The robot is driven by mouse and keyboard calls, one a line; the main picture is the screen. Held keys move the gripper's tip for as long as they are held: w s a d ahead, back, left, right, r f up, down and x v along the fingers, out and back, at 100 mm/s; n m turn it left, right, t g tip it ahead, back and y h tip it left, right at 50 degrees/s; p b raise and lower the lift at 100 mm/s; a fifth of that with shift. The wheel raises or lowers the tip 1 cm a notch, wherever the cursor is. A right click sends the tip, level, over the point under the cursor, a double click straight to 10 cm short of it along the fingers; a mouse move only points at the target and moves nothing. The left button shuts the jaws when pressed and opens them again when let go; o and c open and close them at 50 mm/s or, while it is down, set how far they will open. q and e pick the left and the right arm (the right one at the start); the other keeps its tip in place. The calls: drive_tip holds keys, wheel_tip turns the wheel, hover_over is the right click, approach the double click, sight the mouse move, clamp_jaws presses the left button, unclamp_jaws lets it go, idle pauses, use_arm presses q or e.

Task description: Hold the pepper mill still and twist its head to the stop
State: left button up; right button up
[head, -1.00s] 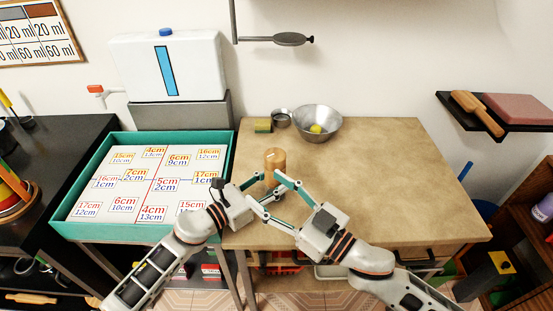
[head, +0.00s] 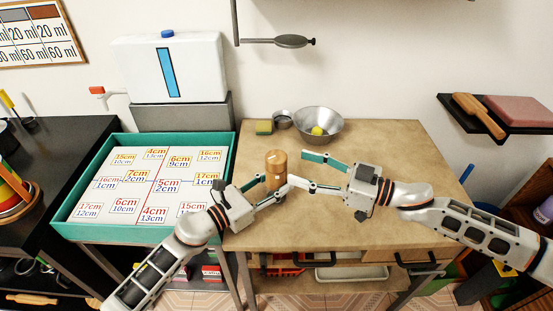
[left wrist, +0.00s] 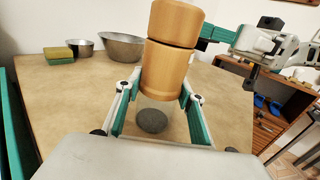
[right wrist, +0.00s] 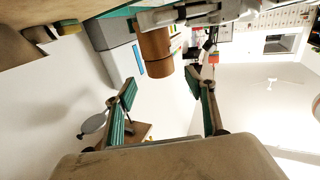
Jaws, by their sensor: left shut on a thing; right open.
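The wooden pepper mill (head: 275,163) stands upright near the table's left side. The left wrist view shows its head (left wrist: 178,20) above a dark seam and its body (left wrist: 165,68) below. My left gripper (head: 272,187) is shut on the body, one finger on each side. My right gripper (head: 298,168) is open, coming from the right at the height of the head. Its fingertips are close to the mill, but contact is unclear. In the right wrist view the mill (right wrist: 156,50) lies beyond the spread fingers, with nothing between them.
A sponge (head: 264,127), a small metal pot (head: 281,119) and a metal bowl (head: 330,120) with a yellow thing (head: 317,131) stand behind the mill. A teal-rimmed tray (head: 230,152) with number cards is at left. The wooden table (head: 410,170) is clear on the right.

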sight(286, 163)
drive_tip(key=x, duration=0.7)
drive_tip(key=shift+w+a, duration=0.1)
drive_tip(key=shift+a, duration=0.25)
drive_tip(key=c, duration=1.1)
